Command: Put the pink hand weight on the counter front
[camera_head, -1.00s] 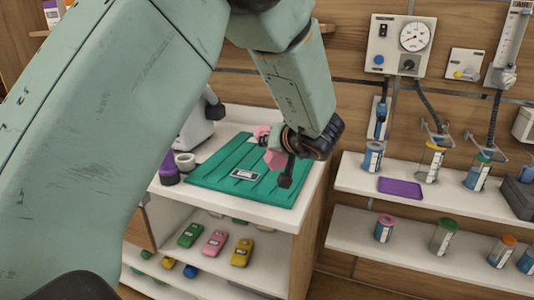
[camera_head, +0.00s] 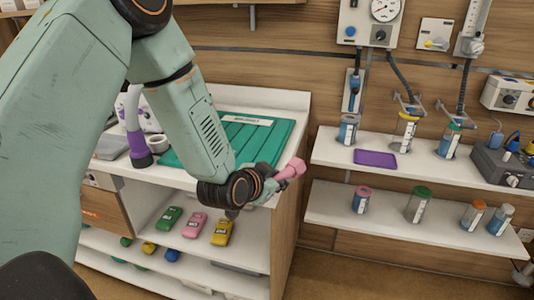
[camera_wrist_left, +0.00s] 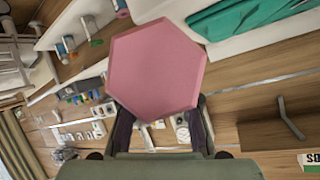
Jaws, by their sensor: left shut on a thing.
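The pink hand weight (camera_head: 291,170) is in my left gripper (camera_head: 270,187), which is shut on it. In the head view it shows at the right front corner of the white counter (camera_head: 292,102), against the wooden side panel. In the left wrist view the weight's pink six-sided end (camera_wrist_left: 155,70) fills the middle, between the two dark fingers (camera_wrist_left: 160,128). The rest of the weight is hidden behind that end. My left forearm hides part of the counter front. My right gripper is not in view.
A green ridged mat (camera_head: 265,137) with a white label lies on the counter. Wall shelves at right hold several jars and a purple tray (camera_head: 375,158).

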